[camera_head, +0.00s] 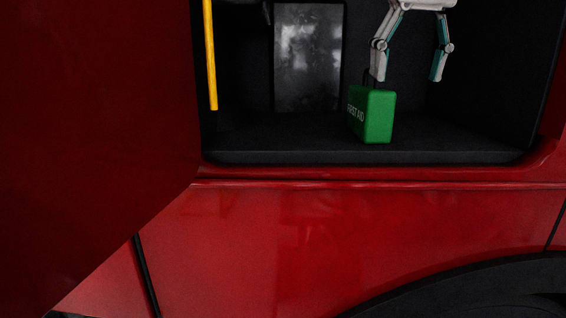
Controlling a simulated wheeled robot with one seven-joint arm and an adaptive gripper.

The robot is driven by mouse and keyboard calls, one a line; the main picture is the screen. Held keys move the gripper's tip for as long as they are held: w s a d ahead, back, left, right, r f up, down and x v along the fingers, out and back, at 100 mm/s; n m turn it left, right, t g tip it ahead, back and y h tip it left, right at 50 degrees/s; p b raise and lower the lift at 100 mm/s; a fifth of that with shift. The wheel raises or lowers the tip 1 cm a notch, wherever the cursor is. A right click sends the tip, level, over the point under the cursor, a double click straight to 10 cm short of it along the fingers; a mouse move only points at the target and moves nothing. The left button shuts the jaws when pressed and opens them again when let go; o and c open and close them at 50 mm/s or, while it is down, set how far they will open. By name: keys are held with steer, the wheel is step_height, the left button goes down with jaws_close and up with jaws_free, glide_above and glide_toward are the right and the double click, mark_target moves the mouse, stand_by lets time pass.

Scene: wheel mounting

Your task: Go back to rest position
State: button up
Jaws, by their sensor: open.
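My gripper (408,80) shows at the top right, in front of or inside the dark compartment. Its two jointed fingers are spread wide and point down, with nothing between them. A green first aid case (378,118) with white lettering stands upright on the compartment floor, below and a little left of the gripper. The left fingertip is close to the case's dark handle at its top. I cannot tell whether they touch. The rest of my arm is outside the picture.
The dark compartment (260,135) is set in a red vehicle body (300,235). A yellow bar (210,60) hangs at its left, beside a grey panel (308,60) at the back. A large red panel (95,110) fills the left. A black wheel arch (480,285) is at the lower right.

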steer(key=s+f+t+b, duration=0.1)
steer(key=s+f, duration=0.4)
steer(key=f, duration=0.5)
steer(key=s+f+t+b, duration=0.1)
steer(key=s+f+b, duration=0.1)
steer(key=s+f, duration=0.4)
steer(key=s+f+t+b, duration=0.1)
steer(key=s+f, duration=0.4)
steer(key=f, duration=0.9)
steer(key=shift+s+a+t, duration=0.25)
steer(key=shift+a+t, duration=0.05)
